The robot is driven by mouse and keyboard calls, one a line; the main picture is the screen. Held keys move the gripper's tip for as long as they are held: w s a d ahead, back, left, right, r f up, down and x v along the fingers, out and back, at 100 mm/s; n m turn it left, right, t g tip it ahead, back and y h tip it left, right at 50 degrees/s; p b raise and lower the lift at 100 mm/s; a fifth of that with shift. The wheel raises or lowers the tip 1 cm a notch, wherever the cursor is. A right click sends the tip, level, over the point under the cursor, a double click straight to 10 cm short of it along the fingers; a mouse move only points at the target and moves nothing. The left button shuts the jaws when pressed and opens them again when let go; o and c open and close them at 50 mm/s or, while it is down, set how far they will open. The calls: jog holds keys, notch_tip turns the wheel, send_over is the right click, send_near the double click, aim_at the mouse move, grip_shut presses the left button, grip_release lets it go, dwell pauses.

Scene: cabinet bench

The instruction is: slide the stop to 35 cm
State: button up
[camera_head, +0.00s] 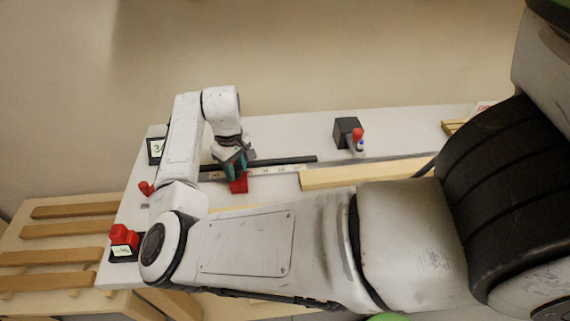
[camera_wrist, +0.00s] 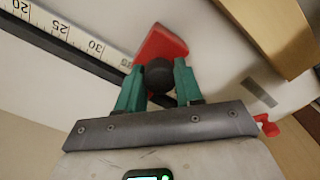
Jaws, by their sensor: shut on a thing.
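The red stop (camera_head: 239,185) sits on the dark rail (camera_head: 285,161) beside the white ruler (camera_head: 278,169). In the wrist view, the red stop (camera_wrist: 163,45) carries a round black knob (camera_wrist: 158,78). My gripper (camera_wrist: 159,68) is shut on this knob, with one teal finger on each side. In the head view, my gripper (camera_head: 236,165) comes down on the stop from above. The wrist view shows ruler (camera_wrist: 62,32) marks 20, 25 and 30. The stop is beyond the 30 mark; its exact reading is hidden.
A black box with a white card (camera_head: 157,149) stands behind my arm; its figures are partly unreadable. A black block (camera_head: 347,132) with a red-and-blue part stands right. A wooden strip (camera_head: 365,173) lies in front of the rail. A red button box (camera_head: 123,240) is at the left edge.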

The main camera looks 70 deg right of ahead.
jog(key=shift+w+a, duration=0.2)
jog(key=shift+w, duration=0.2)
jog(key=o, duration=0.9)
jog(key=shift+c, duration=0.2)
jog(key=shift+r, duration=0.1)
notch_tip(320, 180, up, 3)
jog(key=p, duration=0.3)
jog(key=shift+p, duration=0.3)
jog(key=shift+r+p, duration=0.45)
jog(key=shift+r, duration=2.45)
